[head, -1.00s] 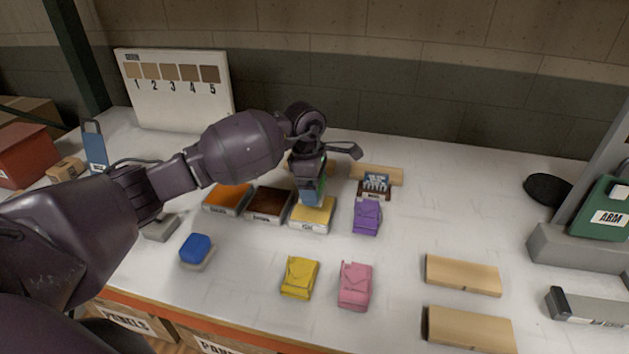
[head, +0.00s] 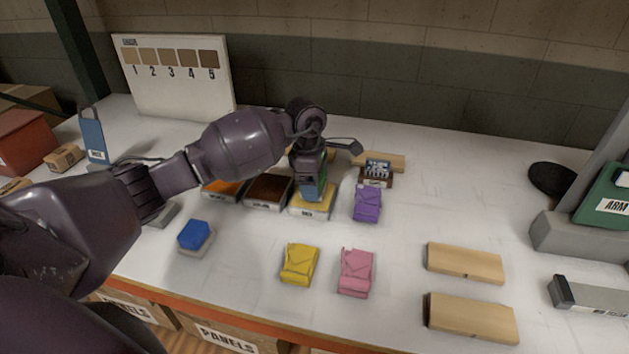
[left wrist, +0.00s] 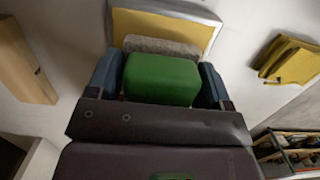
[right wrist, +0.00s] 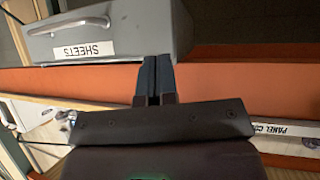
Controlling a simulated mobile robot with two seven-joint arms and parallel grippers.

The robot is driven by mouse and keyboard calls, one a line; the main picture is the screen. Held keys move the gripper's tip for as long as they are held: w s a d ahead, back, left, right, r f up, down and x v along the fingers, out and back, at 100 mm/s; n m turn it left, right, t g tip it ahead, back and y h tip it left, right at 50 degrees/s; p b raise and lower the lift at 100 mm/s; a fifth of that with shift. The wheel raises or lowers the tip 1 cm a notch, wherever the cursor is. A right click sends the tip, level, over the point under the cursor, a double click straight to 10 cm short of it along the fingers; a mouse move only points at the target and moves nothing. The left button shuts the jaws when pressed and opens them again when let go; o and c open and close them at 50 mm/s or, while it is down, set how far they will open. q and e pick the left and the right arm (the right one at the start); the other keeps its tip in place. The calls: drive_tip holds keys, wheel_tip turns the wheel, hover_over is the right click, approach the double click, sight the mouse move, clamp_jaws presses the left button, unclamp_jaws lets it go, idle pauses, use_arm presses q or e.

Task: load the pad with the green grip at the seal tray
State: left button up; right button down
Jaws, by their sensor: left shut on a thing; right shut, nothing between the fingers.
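My left gripper (head: 312,194) points down over the yellow-filled tray (head: 328,209), the rightmost of three trays in a row. In the left wrist view its blue fingers are shut on the green grip (left wrist: 163,80) of a pad. The pad's grey, speckled sole (left wrist: 160,46) shows beyond the grip, against the yellow surface (left wrist: 150,24) of the tray. I cannot tell whether the sole touches it. The tray's label is too small to read. My right gripper (right wrist: 157,72) is shut and empty, in front of an orange edge, and outside the head view.
Orange (head: 222,189) and brown (head: 268,191) trays stand left of the yellow one. A blue-gripped pad (head: 195,236) lies in front. Purple (head: 367,203), yellow (head: 299,264) and pink (head: 356,272) folded cloths and two wooden blocks (head: 464,262) lie around. A grey SHEETS drawer (right wrist: 110,35) is near my right gripper.

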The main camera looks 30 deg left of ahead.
use_arm(q)
drive_tip(key=shift+f, duration=0.15)
use_arm(e)
drive_tip(key=shift+f, duration=0.1)
use_arm(q)
drive_tip(key=shift+f, duration=0.2)
use_arm(e)
drive_tip(key=shift+s+f, duration=0.6)
use_arm(q)
drive_tip(key=shift+f+b, duration=0.15)
drive_tip(key=shift+b, duration=0.15)
use_arm(e)
drive_tip(key=shift+w+r, duration=0.1)
drive_tip(key=shift+w, duration=0.15)
drive_tip(key=shift+w+r, duration=0.25)
drive_tip(key=shift+w, duration=0.05)
drive_tip(key=shift+s+f, duration=0.1)
drive_tip(key=shift+f, duration=0.05)
use_arm(q)
drive_tip(key=shift+f, duration=0.15)
use_arm(e)
drive_tip(key=shift+s+d+f, duration=0.1)
drive_tip(key=shift+s+f, duration=0.35)
drive_tip(key=shift+s, duration=0.05)
drive_tip(key=shift+w+r, duration=0.1)
drive_tip(key=shift+w, duration=0.05)
